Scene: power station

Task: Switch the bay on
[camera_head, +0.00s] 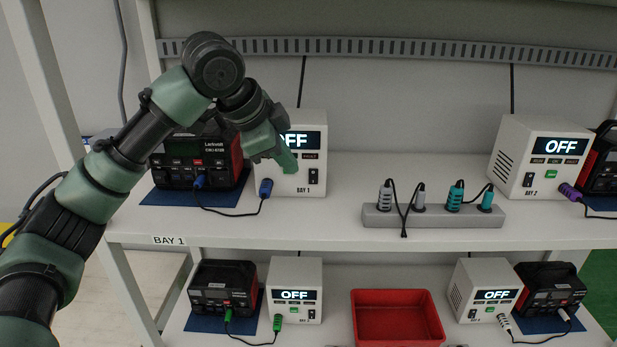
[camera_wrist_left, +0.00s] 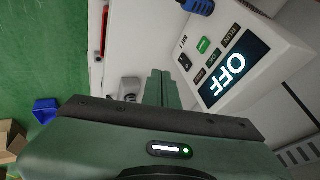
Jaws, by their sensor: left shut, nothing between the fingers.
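The white BAY 1 box (camera_head: 300,125) stands on the upper shelf, its screen reading OFF. Its black rocker switch (camera_head: 313,177) is low on the front, right side. In the left wrist view the box (camera_wrist_left: 262,35) appears turned, with its OFF screen, a lit green button (camera_wrist_left: 204,45) and a dark switch (camera_wrist_left: 185,62). My left gripper (camera_head: 288,163) is shut and empty, its tips in front of the box's lower face, left of the switch; contact cannot be told. The shut fingers also show in the left wrist view (camera_wrist_left: 161,88). My right gripper is not in view.
A red-black charger (camera_head: 195,160) with blue plugs stands left of the box, partly behind my arm. A grey power strip (camera_head: 433,214) with plugs lies to the right. The BAY 2 box (camera_head: 537,155) also reads OFF. A red bin (camera_head: 397,318) sits below.

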